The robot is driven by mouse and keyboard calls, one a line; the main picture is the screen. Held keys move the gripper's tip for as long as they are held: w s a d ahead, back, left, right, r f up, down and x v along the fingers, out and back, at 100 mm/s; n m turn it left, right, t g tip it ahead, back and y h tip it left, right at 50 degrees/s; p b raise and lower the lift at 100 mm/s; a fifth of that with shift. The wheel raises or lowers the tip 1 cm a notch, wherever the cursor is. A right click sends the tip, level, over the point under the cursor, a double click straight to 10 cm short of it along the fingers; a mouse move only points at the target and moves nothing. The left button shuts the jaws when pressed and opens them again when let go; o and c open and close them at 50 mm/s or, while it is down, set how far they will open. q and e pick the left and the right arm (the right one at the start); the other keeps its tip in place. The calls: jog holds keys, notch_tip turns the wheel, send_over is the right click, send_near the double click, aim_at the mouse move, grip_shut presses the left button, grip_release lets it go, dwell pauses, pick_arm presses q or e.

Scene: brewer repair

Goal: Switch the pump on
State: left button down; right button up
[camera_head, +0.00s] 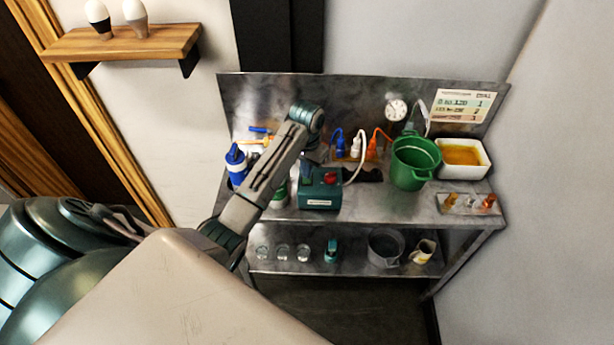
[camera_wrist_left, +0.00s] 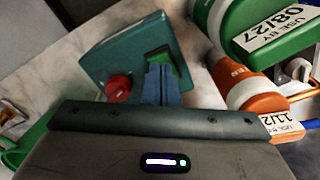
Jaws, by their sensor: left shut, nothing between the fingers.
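The pump, a teal box (camera_head: 320,198) with a pale label on its front, sits on the upper steel shelf in the head view. It also shows in the left wrist view (camera_wrist_left: 112,55), with a red knob (camera_wrist_left: 118,87) and a green switch (camera_wrist_left: 175,62) on top. My left gripper (camera_head: 312,158) reaches down over the pump from the left. In the left wrist view its shut, empty fingers (camera_wrist_left: 160,72) are right at the green switch and partly cover it. I cannot tell whether they touch it or which way it is tilted. My right gripper is not in view.
A green bucket (camera_head: 412,165) and a white tray with amber liquid (camera_head: 462,158) stand right of the pump. A blue bottle (camera_head: 236,165) is at left. Green and orange containers (camera_wrist_left: 250,88) crowd the pump's right in the wrist view. A hose (camera_head: 357,165) rises behind the pump.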

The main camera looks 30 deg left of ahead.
pick_arm(q)
jog(key=shift+f, duration=0.1)
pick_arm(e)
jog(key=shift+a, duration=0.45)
pick_arm(q)
jog(key=shift+f, duration=0.55)
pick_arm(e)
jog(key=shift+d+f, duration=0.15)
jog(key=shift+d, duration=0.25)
